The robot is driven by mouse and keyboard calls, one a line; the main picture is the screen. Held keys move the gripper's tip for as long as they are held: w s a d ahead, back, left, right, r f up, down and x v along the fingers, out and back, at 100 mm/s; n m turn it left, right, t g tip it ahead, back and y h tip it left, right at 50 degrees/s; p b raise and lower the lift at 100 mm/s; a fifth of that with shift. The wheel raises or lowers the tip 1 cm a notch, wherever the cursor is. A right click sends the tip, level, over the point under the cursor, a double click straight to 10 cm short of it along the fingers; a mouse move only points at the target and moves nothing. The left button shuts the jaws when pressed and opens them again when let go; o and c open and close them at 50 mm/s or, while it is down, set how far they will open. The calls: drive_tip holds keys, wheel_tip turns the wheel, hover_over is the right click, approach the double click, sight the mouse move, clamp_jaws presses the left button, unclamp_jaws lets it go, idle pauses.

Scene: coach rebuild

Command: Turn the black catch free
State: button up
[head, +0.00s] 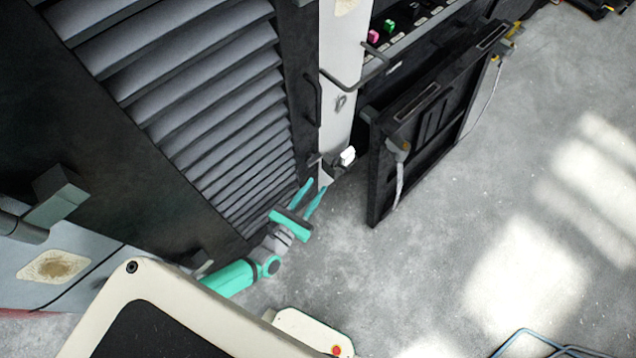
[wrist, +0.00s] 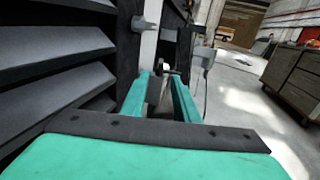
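A small black catch (head: 314,160) sits at the right edge of the dark louvred door (head: 120,150), beside the pale post, in the head view. In the wrist view a small dark piece, which looks like this catch (wrist: 158,66), shows just beyond and between my fingertips. My gripper (head: 315,186) has teal fingers spread apart, with nothing seen between them. It is just below the catch in the head view and points toward it. In the wrist view my gripper (wrist: 160,76) frames the catch; whether a finger touches it I cannot tell.
The pale post (head: 338,110) carries a dark handle bar and a small white block (head: 347,156). A black panel (head: 432,120) hangs open to the right. A grey block fitting (head: 60,195) stands out at the left.

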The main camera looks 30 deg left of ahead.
drive_tip(key=s+d+f+n+g+y, duration=0.1)
drive_tip(key=s+f+n+g, duration=0.2)
drive_tip(key=s+n, duration=0.45)
drive_tip(key=s+d+f+n+g+y, duration=0.1)
drive_tip(key=s+f+n+g, duration=0.2)
drive_tip(key=s+n, duration=0.4)
drive_tip(key=s+d+r+n+h, duration=0.1)
drive_tip(key=s+d+r+n, duration=0.2)
drive_tip(key=s+d+n, duration=0.3)
drive_tip(key=d, duration=0.4)
drive_tip(key=shift+s+d+r+n+h, duration=0.15)
drive_tip(key=shift+d+n+h, duration=0.05)
drive_tip(key=shift+n+h, duration=0.15)
drive_tip(key=shift+o, duration=0.4)
drive_tip(key=d+r+n, duration=0.5)
drive_tip(key=r, duration=0.1)
drive_tip(key=shift+s+d+t+h, duration=0.25)
drive_tip(key=shift+d+t+h, duration=0.05)
drive_tip(key=shift+t+h, duration=0.15)
wheel_tip(320, 180, up, 13)
drive_tip(key=s+d+n+t+y, duration=0.1)
drive_tip(key=n+t+y, duration=0.1)
drive_tip(key=n, duration=0.8)
drive_tip(key=shift+s+d+n+t, duration=0.3)
drive_tip(key=shift+d+t, duration=0.05)
